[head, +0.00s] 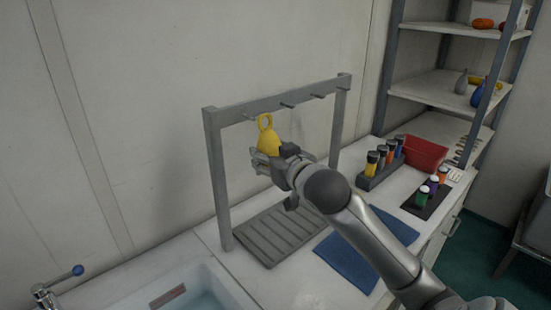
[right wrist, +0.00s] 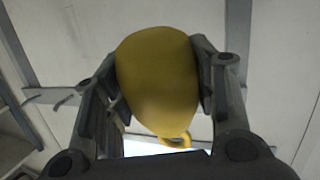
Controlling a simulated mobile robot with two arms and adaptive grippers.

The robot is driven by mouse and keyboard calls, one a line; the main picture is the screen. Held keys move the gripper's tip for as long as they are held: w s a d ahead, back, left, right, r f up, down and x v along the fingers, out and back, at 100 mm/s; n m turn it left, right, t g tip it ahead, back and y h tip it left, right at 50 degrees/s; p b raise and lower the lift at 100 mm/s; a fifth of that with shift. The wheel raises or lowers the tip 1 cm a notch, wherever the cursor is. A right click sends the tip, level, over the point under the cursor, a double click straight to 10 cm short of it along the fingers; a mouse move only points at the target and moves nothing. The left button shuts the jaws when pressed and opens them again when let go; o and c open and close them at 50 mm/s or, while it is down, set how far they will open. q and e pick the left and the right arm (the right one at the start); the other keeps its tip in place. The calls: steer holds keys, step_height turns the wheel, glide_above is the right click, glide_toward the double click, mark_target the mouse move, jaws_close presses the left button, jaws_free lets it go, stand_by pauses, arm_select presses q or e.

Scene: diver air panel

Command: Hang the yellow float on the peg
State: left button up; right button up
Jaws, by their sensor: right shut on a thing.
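The yellow float (head: 267,142) has a rounded body and a ring (head: 265,122) at its top. My right gripper (head: 270,160) is shut on the float's body and holds it upright in front of the grey rack's crossbar (head: 272,104). Several short pegs stick out of the crossbar. The ring is close to the left pegs, near one peg (head: 287,104); I cannot tell whether it touches any. In the right wrist view the float (right wrist: 158,80) sits between both fingers, with its ring (right wrist: 178,141) showing below. My left gripper is not in view.
A grey ribbed tray (head: 270,235) lies under the rack, and a blue mat (head: 345,262) lies to its right. Farther right are a bottle holder (head: 380,172), a red bin (head: 424,153) and shelves (head: 440,88). A sink (head: 200,295) is at the front left.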

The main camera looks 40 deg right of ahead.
steer(key=w, duration=0.3)
steer(key=w+f, duration=0.1)
steer(key=w, duration=0.1)
steer(key=shift+w+a, duration=0.25)
steer(key=shift+w, duration=0.1)
stand_by(0.3)
stand_by(0.5)
steer(key=o, duration=1.1)
steer(key=shift+o, duration=0.2)
steer(key=shift+f, duration=0.1)
